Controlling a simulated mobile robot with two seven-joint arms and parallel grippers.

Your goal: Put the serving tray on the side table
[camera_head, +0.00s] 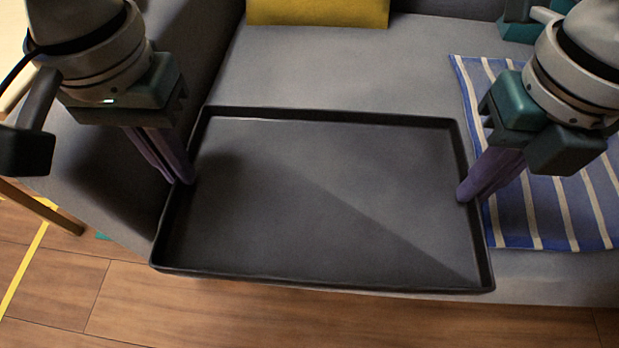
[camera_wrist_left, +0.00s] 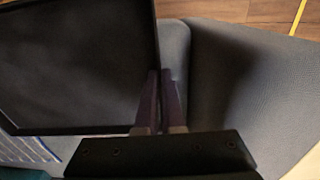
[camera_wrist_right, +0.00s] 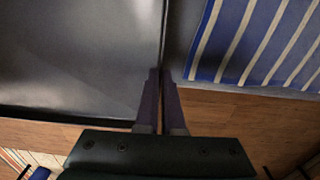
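The serving tray (camera_head: 330,200) is black, rectangular and low-rimmed. It is level over the grey sofa seat, its front edge reaching the seat's front edge; I cannot tell whether it touches the seat. My left gripper (camera_head: 188,182) is closed on its left rim, and the rim runs between the fingertips in the left wrist view (camera_wrist_left: 158,72). My right gripper (camera_head: 466,196) is closed on its right rim, as the right wrist view (camera_wrist_right: 159,72) also shows. The side table is not clearly identifiable; a wooden leg (camera_head: 45,207) shows at the far left.
A blue striped cloth (camera_head: 540,205) lies on the grey sofa (camera_head: 330,60), right of the tray. A yellow cushion (camera_head: 318,11) is at the back. The sofa arm (camera_head: 195,45) rises at the left. Wooden floor (camera_head: 130,305) with yellow tape (camera_head: 22,270) shows in front.

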